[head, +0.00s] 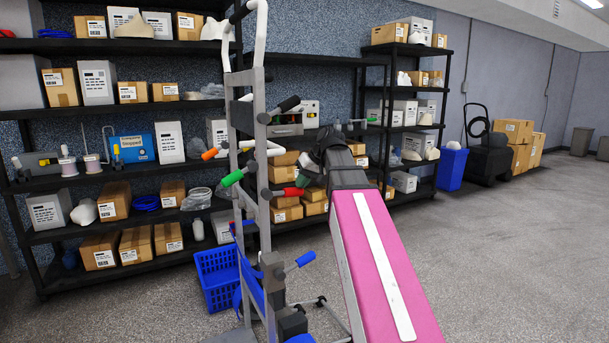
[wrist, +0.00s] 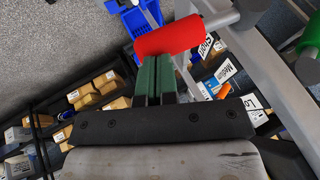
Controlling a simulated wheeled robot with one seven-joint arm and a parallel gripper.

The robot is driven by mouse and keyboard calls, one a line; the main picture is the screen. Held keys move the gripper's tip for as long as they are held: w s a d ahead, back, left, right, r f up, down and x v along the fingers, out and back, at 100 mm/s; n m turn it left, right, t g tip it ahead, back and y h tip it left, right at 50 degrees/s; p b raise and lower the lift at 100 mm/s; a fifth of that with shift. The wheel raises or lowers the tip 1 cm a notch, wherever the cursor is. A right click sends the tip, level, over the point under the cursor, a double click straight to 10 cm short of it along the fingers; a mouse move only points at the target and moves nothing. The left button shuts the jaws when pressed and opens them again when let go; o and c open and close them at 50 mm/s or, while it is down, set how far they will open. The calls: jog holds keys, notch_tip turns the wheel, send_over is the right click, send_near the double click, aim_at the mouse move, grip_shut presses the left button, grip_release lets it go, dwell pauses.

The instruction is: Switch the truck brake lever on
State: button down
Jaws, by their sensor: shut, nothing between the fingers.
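The grey upright truck frame (head: 262,150) stands in the middle of the head view. Levers with coloured grips stick out from it: a red grip (head: 293,191), a green grip (head: 233,178), an orange grip (head: 209,154), a black grip (head: 289,103) and a low blue grip (head: 305,259). No readable label shows which is the brake. My gripper (head: 303,180) is beside the red grip. In the wrist view, my green fingertips (wrist: 155,62) are together, empty, right at the red grip (wrist: 168,38). I cannot tell whether they touch it.
A blue basket (head: 216,275) sits on the floor behind the truck. Black shelves (head: 120,183) with boxes line the back wall. A blue bin (head: 452,168) stands farther right. The floor (head: 510,240) at the right is clear.

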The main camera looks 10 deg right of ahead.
aim_at(302, 193)
notch_tip(302, 193, down, 3)
jog(key=y, duration=0.2)
jog(key=shift+d+m+y, duration=0.15)
jog(key=shift+m+y, duration=0.15)
jog(key=shift+f, duration=0.7)
jog(key=v, duration=1)
jog(key=shift+d+r, duration=0.2)
jog(key=shift+r, duration=0.2)
jog(key=shift+w, duration=0.1)
